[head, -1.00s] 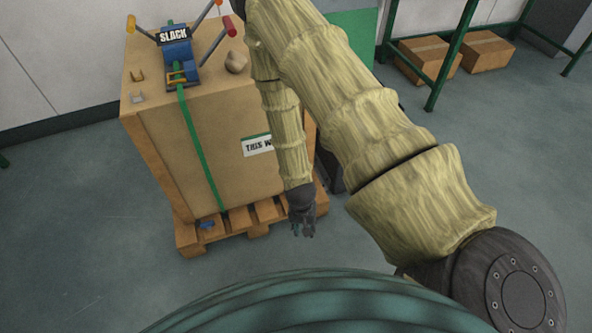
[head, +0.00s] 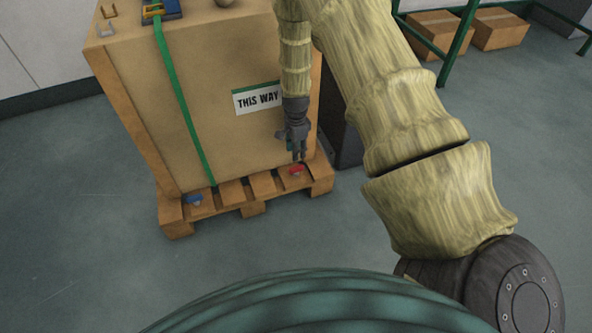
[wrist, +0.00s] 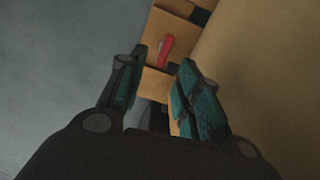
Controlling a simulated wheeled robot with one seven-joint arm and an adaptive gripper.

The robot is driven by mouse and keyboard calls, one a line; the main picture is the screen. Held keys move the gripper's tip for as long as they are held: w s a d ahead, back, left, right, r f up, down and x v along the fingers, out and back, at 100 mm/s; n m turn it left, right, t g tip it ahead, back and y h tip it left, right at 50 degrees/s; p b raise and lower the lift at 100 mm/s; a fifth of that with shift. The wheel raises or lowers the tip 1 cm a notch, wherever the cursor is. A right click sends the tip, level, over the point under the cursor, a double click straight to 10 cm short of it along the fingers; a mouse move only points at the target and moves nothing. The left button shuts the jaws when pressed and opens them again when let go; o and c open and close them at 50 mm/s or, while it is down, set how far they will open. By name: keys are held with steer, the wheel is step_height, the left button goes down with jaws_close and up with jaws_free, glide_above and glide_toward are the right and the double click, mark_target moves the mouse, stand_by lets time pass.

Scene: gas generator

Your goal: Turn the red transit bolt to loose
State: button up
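The red transit bolt (head: 296,170) sits on the right front corner of the wooden pallet (head: 246,209). In the wrist view the bolt (wrist: 166,49) shows as a red bar beside a small grey part, just beyond and between my fingertips. My gripper (head: 299,156) points down just above the bolt in the head view. In the wrist view my gripper (wrist: 160,62) has its two teal-padded fingers apart, with nothing between them. I cannot tell whether the fingertips touch the bolt.
A blue bolt (head: 194,199) sits on the pallet's left front. The tall crate (head: 215,120) with a green strap (head: 180,95) and a "THIS WAY" label (head: 258,98) stands close behind my gripper. The floor in front is clear.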

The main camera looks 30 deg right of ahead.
mark_target(296, 167)
steer(key=shift+m, duration=0.3)
steer(key=f+b, duration=0.1)
steer(key=f, duration=0.2)
steer(key=f+b, duration=0.2)
steer(key=f, duration=0.2)
steer(key=w+f+b, duration=0.1)
steer(key=f, duration=0.3)
steer(key=shift+d+b, duration=0.3)
steer(key=shift+b, duration=0.05)
steer(key=shift+r, duration=0.1)
jaws_close()
